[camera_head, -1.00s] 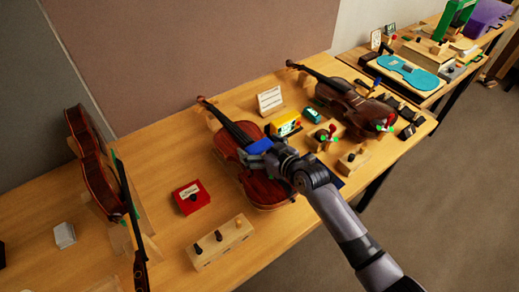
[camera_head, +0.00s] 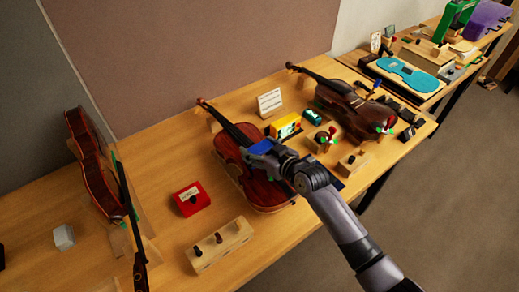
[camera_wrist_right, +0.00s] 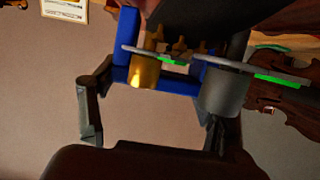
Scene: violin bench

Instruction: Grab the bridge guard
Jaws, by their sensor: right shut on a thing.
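The bridge guard (camera_head: 261,146) is a blue piece at the bridge of the reddish-brown violin (camera_head: 262,188) in the middle of the bench. In the right wrist view the blue guard (camera_wrist_right: 127,38) spans between the two dark fingers, with metal cylinders and pegs in front of it. My right gripper (camera_head: 271,154) is over the violin body and shut on the guard; it also shows in the right wrist view (camera_wrist_right: 152,105). The arm hides part of the violin's lower body. I cannot tell whether the guard is clear of the strings. My left gripper is not in view.
A red box (camera_head: 191,198) and a wooden peg block (camera_head: 221,244) are left of the violin. A yellow box (camera_head: 286,125), a sign card (camera_head: 270,102) and a second violin (camera_head: 345,98) are to the right. Another violin (camera_head: 95,175) stands upright at left.

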